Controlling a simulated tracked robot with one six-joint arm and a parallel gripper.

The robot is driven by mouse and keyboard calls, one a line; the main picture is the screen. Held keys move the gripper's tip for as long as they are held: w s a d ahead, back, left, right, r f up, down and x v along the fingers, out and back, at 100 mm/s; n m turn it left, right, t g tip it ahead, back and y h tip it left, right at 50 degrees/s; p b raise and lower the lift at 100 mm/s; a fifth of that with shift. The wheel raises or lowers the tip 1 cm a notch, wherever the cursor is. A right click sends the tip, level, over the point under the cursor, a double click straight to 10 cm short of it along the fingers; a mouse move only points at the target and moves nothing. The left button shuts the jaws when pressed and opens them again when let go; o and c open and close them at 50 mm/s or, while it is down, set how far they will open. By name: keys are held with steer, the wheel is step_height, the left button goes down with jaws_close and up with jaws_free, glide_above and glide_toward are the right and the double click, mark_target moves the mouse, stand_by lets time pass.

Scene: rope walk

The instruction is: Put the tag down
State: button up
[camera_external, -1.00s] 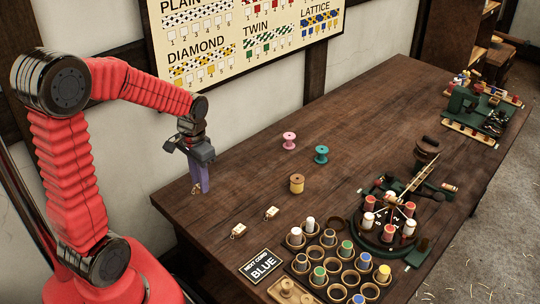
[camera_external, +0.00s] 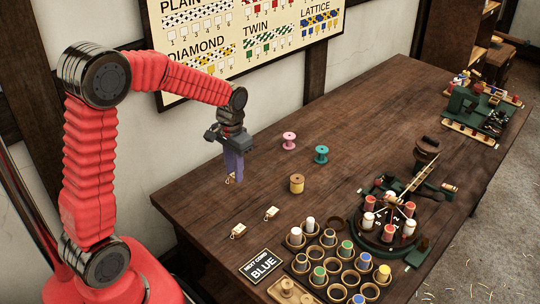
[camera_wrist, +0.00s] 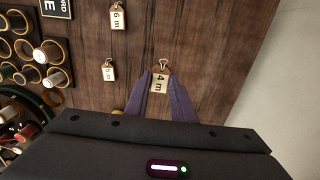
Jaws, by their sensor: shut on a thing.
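A small pale tag (camera_wrist: 160,83) marked "4 m", with a metal loop at its top, sits between my purple fingertips in the wrist view. My gripper (camera_wrist: 161,78) is shut on it. In the external view my gripper (camera_external: 234,177) points down over the near left part of the workbench, and the tag (camera_external: 230,178) shows at the fingertips. I cannot tell whether the tag touches the wood. Two similar tags lie on the bench: one marked "6 m" (camera_wrist: 117,19) and one that seems to read "5 m" (camera_wrist: 109,71).
Pink (camera_external: 289,141), teal (camera_external: 321,154) and yellow (camera_external: 297,184) spools stand to the right on the workbench (camera_external: 350,115). Bare wood surrounds the gripper.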

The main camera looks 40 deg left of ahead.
glide_above(237, 202)
steer(key=shift+f, duration=3.15)
steer(key=shift+f, duration=1.9)
steer(key=o, duration=1)
